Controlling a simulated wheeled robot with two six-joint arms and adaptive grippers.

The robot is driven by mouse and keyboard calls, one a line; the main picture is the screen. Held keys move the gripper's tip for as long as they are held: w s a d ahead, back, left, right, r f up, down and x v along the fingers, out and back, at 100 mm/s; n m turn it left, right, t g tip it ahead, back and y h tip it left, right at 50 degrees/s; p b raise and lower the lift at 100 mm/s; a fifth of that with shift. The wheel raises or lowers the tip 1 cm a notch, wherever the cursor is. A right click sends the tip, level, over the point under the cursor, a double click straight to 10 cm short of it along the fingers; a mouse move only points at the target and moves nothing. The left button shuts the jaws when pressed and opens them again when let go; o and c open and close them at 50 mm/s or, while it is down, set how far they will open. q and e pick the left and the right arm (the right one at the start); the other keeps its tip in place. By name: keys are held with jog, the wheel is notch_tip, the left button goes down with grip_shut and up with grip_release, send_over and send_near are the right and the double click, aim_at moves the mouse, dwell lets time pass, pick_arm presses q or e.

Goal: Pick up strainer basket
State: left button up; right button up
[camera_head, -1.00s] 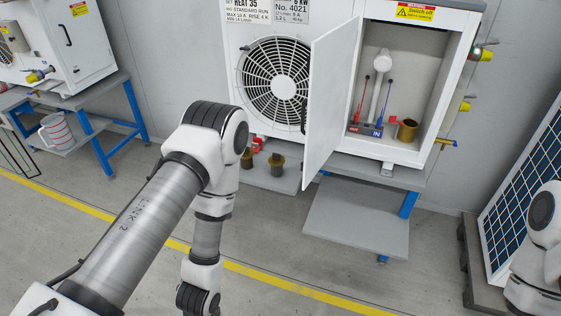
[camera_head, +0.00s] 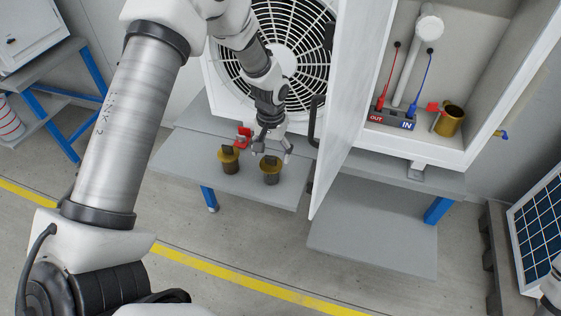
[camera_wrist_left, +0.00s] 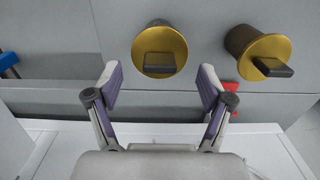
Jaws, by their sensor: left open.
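Two small pieces that look like strainer baskets, with brass tops, dark tab handles and darker bodies, stand upright on the grey shelf (camera_head: 215,178). In the head view they are the left basket (camera_head: 229,160) and the right basket (camera_head: 271,172). My left gripper (camera_head: 271,153) is open and empty, pointing down just above and behind the right basket. In the left wrist view the right basket (camera_wrist_left: 159,50) lies just beyond and between the open fingers (camera_wrist_left: 158,78), apart from them. The left basket (camera_wrist_left: 255,48) is off to the right there. My right gripper is out of view.
A red valve part (camera_head: 243,137) sits close behind the left basket. The open white cabinet door (camera_head: 345,110) stands right of my left gripper. The cabinet holds a brass cup (camera_head: 450,121) and red and blue gauge probes. A lower grey shelf (camera_head: 372,235) is bare.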

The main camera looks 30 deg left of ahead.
aim_at(271, 163)
pick_arm(q)
jog(key=shift+d+r, duration=0.1)
jog(key=shift+r, duration=0.15)
jog(key=shift+s+d+f, duration=0.1)
jog(key=shift+s+d, duration=0.05)
jog(key=shift+s, duration=0.15)
notch_tip(271, 163, down, 7)
jog(key=shift+r, duration=0.1)
jog(key=c, duration=0.7)
